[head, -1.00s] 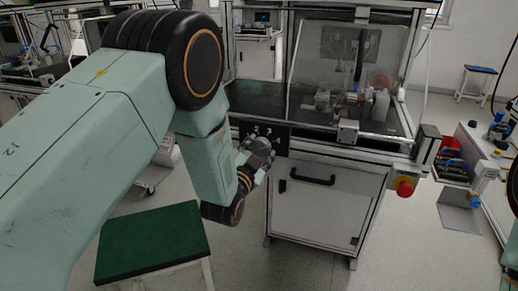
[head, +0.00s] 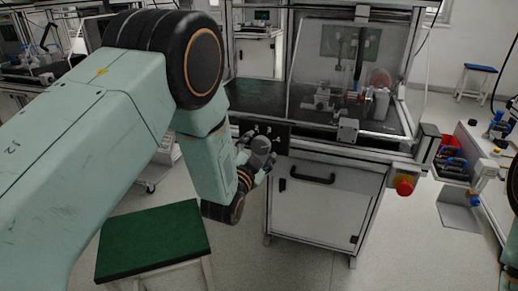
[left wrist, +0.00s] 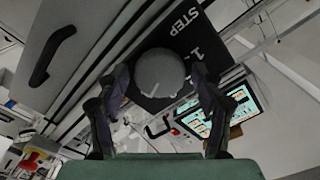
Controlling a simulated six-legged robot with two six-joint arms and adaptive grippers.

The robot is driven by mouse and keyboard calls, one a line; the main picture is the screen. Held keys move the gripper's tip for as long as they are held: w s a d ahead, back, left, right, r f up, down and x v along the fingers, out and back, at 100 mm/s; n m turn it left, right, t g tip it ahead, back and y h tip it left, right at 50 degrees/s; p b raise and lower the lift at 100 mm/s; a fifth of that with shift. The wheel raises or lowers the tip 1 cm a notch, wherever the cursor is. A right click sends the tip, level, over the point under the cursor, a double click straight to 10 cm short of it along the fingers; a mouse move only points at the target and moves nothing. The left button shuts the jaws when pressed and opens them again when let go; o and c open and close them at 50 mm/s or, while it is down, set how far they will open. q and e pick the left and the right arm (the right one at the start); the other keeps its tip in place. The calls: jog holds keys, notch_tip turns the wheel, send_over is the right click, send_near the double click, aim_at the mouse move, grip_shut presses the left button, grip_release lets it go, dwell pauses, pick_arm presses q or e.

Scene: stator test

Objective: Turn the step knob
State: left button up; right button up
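The step knob (head: 261,146) is a grey round knob on a black panel at the front left of the test bench. In the left wrist view the knob (left wrist: 160,72) is large and in the middle, with "STEP" and a "1" printed on the panel beside it. My left gripper (head: 256,157) is at the knob in the head view. In the left wrist view its two dark fingers (left wrist: 160,78) stand one on each side of the knob, spread, with a narrow gap seeming to show. Contact is hard to judge. My right gripper is not in view.
A drawer handle (head: 313,180) sits below and right of the panel. A red emergency button (head: 404,187) is at the cabinet's right corner. A green-topped stool (head: 150,238) stands below my left arm. The floor right of the cabinet is mostly clear.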

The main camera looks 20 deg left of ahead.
pick_arm(q)
jog(key=shift+o, duration=0.4)
jog(key=s, duration=1.2)
jog(key=shift+a, duration=0.2)
jog(key=s+a+f+n+g, duration=0.1)
jog(key=s+f+n+g, duration=0.2)
jog(key=s+f+g, duration=0.35)
jog(key=s+a+f+n+g, duration=0.1)
jog(key=s+f+n+g, duration=0.25)
jog(key=s+f, duration=0.6)
jog(key=s+f+n+g, duration=0.1)
jog(key=s+f+g, duration=0.3)
jog(key=s, duration=0.5)
jog(key=s+a+f+n+g, duration=0.1)
jog(key=s+f+g, duration=0.3)
jog(key=s+f, duration=0.3)
jog(key=s, duration=0.3)
jog(key=shift+s+y, duration=0.2)
jog(key=shift+y, duration=0.1)
